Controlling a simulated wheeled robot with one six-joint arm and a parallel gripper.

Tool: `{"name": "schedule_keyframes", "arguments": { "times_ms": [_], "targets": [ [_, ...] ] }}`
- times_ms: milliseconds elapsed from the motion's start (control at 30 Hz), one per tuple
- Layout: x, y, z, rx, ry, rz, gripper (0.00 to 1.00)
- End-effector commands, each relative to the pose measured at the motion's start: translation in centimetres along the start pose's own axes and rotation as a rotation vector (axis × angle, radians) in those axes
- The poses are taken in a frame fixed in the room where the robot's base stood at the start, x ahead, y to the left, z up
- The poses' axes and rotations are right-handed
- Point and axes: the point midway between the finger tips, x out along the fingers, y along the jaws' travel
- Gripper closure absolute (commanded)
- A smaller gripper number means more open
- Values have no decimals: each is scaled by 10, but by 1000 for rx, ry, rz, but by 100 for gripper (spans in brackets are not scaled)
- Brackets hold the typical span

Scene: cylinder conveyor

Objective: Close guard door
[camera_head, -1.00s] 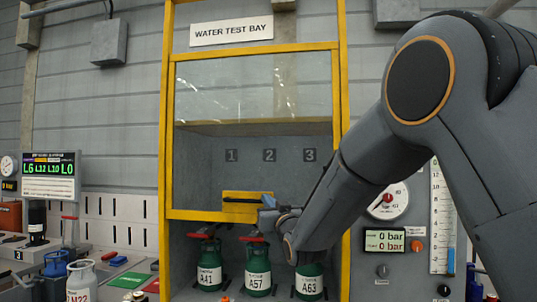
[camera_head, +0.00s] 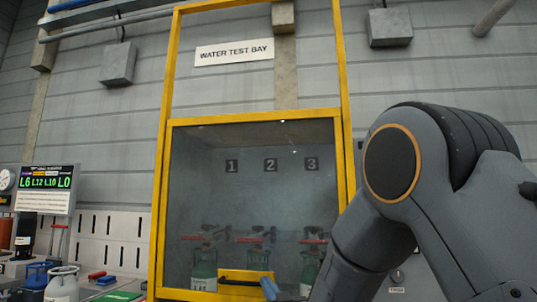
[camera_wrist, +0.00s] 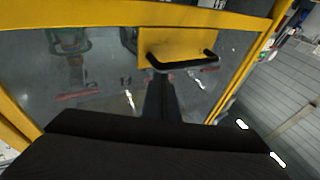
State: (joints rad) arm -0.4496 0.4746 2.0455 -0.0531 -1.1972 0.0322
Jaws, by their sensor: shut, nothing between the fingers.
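The guard door (camera_head: 258,165) is a clear pane in a yellow frame, standing low in front of the water test bay. A black bar handle (camera_head: 238,283) on a yellow plate sits low on the door. It also shows in the wrist view (camera_wrist: 183,65). My gripper (camera_head: 269,289) is shut and empty at the handle's right end. In the wrist view the gripper (camera_wrist: 158,85) reaches the bar from below; I cannot tell whether it touches.
My arm covers the right side of the bay. A display (camera_head: 46,182) and a grey cylinder (camera_head: 62,286) stand at the left.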

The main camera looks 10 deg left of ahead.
Motion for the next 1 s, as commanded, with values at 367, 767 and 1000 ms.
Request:
{"name": "schedule_keyframes", "arguments": {
  "times_ms": [367, 767, 1000],
  "targets": [
    [-19, 0, 78, -1, -1, 0, 100],
    [-24, 0, 95, 0, -6, 0, 100],
    [-25, 0, 97, 0, -11, 0, 100]
  ]
}}
